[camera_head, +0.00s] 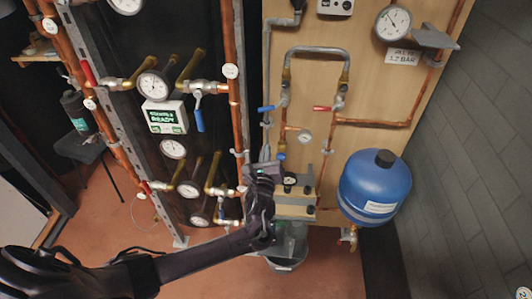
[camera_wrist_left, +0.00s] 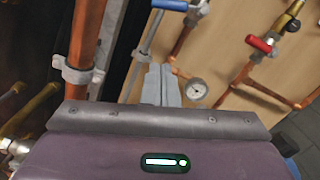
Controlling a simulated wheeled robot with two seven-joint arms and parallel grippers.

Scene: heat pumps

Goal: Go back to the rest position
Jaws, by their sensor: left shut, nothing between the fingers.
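My left arm comes in from the lower left in the head view. My left gripper (camera_head: 266,168) is in front of the lower middle of the wooden panel (camera_head: 385,85), near the thick copper pipe (camera_head: 232,90). In the left wrist view the two grey fingers (camera_wrist_left: 161,84) are together, with nothing between them. They point towards the panel, with a small gauge (camera_wrist_left: 196,89) to their right and a copper pipe (camera_wrist_left: 84,40) to their left. I cannot tell whether they touch anything. My right gripper is in neither view.
A blue tank (camera_head: 374,188) hangs right of the gripper. Blue-handled (camera_head: 266,108) and red-handled (camera_head: 322,108) valves sit above it. A dark frame with gauges (camera_head: 152,85) and a display box (camera_head: 166,117) stands left. A bucket (camera_head: 285,262) is below. Reddish floor (camera_head: 320,275) shows in front.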

